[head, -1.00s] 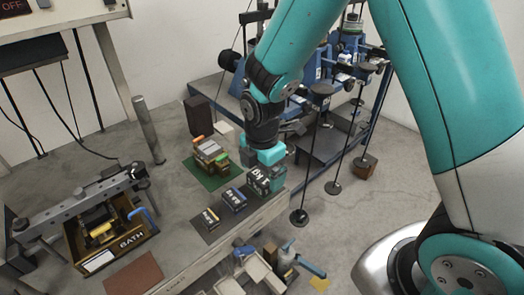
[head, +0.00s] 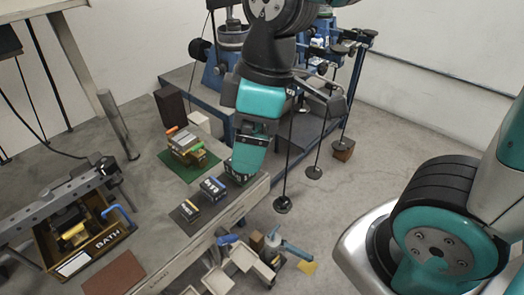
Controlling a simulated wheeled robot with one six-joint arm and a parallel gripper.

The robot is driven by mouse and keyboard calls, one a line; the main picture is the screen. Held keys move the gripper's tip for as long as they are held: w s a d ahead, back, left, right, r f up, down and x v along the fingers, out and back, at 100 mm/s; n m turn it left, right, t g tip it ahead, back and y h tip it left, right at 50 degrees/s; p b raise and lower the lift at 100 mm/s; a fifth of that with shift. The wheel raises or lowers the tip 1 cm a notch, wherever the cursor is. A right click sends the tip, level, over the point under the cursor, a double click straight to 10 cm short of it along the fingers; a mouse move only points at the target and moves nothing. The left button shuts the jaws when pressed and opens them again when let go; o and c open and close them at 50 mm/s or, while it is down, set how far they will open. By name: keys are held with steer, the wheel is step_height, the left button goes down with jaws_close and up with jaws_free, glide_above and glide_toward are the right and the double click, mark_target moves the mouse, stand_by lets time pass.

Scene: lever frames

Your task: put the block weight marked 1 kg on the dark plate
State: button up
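Three dark block weights stand in a row on a dark grey mat (head: 182,216). The smallest block (head: 188,209) is at the near left end, a middle block (head: 213,189) is beside it, and the largest block (head: 236,174) is at the far right end. White markings show on them, but they are too small to read surely. My gripper (head: 243,174) points down at the largest block and covers much of it. Its fingertips are hidden, so I cannot tell its opening. Dark round plates hang on rods to the right, the nearest one (head: 283,204) lowest.
A green mat (head: 197,166) with stacked coloured pieces lies left of my gripper. Blue frames (head: 205,70) stand behind. Trays (head: 243,257) sit below the bench edge. Floor at right is clear.

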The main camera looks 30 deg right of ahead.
steer(key=s+a+r+m+y, duration=0.1)
steer(key=s+m, duration=0.3)
steer(key=s, duration=0.2)
steer(key=shift+r+m, duration=0.2)
steer(key=shift+m, duration=0.1)
steer(key=shift+s+a, duration=0.1)
stand_by(1.9)
